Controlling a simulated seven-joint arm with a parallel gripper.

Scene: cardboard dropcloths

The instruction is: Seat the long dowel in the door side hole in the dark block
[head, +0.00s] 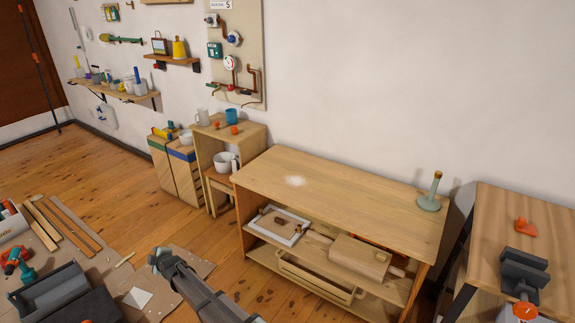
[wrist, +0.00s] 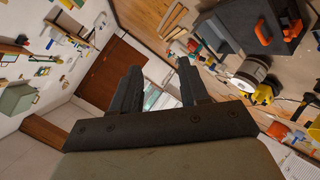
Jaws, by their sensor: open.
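My gripper (head: 160,258) hangs low over the floor at the bottom centre of the head view. In the wrist view its two dark fingers (wrist: 158,90) stand apart with nothing between them. I cannot pick out the long dowel for certain; long wooden strips (head: 62,222) lie on the cardboard at the left, out of the gripper's reach of contact. I cannot identify the dark block or its holes for certain either. A dark grey box-like thing (head: 60,295) lies at the lower left, beside the gripper and apart from it.
A wooden bench (head: 340,195) with lower shelves stands along the wall, right of my gripper, with a grey-green stand (head: 430,195) on top. A side table (head: 530,220) carries a dark vise-like thing (head: 524,268). A brown door (wrist: 112,72) shows in the wrist view. The bench top is mostly clear.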

